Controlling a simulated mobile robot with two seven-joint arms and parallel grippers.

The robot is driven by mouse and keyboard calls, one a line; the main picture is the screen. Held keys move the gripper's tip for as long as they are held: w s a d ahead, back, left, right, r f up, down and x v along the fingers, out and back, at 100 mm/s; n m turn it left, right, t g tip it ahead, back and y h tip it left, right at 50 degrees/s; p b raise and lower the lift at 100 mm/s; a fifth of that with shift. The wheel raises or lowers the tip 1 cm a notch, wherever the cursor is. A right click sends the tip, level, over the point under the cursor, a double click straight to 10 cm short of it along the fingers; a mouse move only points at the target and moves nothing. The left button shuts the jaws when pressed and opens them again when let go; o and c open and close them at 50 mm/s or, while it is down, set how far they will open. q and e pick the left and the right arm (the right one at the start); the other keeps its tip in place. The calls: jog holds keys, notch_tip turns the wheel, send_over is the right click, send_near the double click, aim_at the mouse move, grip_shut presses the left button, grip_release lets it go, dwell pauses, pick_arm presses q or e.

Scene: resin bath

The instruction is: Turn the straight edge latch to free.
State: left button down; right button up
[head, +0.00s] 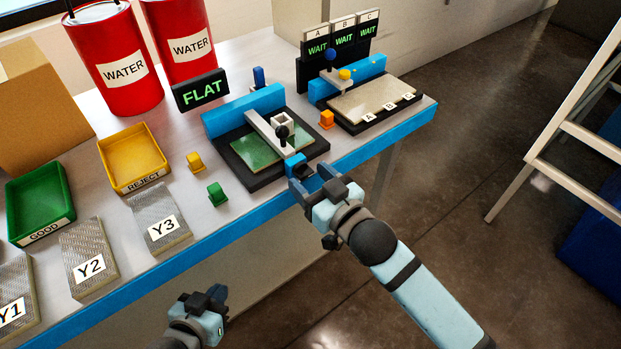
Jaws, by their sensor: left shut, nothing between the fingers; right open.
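A pale straight edge bar (263,132) with a dark round knob (282,132) lies across a green plate (247,152) in a black tray (236,167), behind which is a blue bar (243,110). A small blue block (295,160) at the tray's front right corner may be the latch; its setting cannot be read. My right gripper (310,177) is open right in front of this block, its fingers pointing toward it; whether they touch it is unclear. My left gripper (213,296) is shut and empty, low in front of the bench.
A sign reads FLAT (202,91); three signs at the back right read WAIT (343,40). Orange (327,119), yellow (195,162) and green (216,195) pieces stand near the tray. REJECT (133,160) and GOOD (40,203) bins and labelled plates (160,224) are left.

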jog(key=shift+w+a, duration=0.1)
jog(key=shift+w, duration=0.05)
jog(key=c, duration=0.9)
jog(key=shift+c, duration=0.2)
